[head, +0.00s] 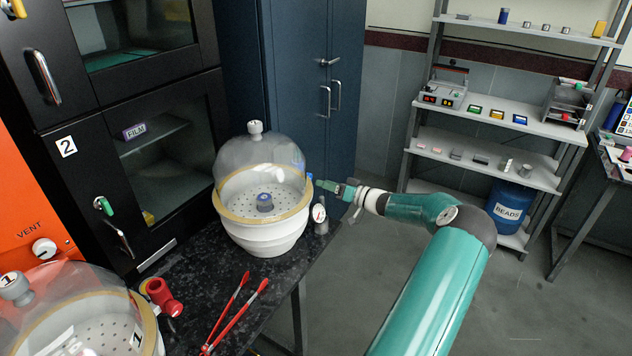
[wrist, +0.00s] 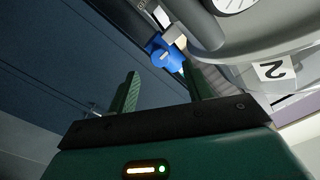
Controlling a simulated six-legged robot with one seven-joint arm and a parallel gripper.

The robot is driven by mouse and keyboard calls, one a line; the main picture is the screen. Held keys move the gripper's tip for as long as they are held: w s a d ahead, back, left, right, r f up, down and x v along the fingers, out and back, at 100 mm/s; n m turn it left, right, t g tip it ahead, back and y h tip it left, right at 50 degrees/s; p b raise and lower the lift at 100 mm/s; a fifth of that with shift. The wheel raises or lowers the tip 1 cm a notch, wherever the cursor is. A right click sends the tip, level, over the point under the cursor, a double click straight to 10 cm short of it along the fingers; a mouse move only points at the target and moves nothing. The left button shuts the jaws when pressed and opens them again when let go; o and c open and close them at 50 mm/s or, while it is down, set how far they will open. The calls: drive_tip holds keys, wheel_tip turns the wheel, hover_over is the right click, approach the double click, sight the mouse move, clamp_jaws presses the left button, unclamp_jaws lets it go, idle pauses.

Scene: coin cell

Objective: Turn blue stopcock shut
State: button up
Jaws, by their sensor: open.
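The blue stopcock (head: 309,182) sticks out from the right side of the clear-domed white desiccator (head: 262,232), by the dome's tan rim. In the wrist view the stopcock (wrist: 162,54) shows as a blue knob with a pale mark, just beyond the fingertips. It is fitted to a metal stem beside the grey vessel wall labelled 2 (wrist: 273,70). My gripper (head: 322,184) reaches in from the right. In the wrist view my gripper (wrist: 161,72) is open, with its two green fingers apart and nothing held between them. I cannot tell whether a finger touches the stopcock.
A pressure gauge (head: 319,214) stands at the desiccator's right side. Red tongs (head: 236,313) lie on the black bench (head: 190,275). Another domed desiccator (head: 75,300) with a red stopcock (head: 163,297) is at front left. Blue cabinets (head: 300,70) stand behind. Floor at right is free.

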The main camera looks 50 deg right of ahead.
drive_tip(key=s, duration=0.7)
drive_tip(key=shift+s+d, duration=0.25)
drive_tip(key=shift+d, duration=0.1)
drive_tip(key=shift+s, duration=0.15)
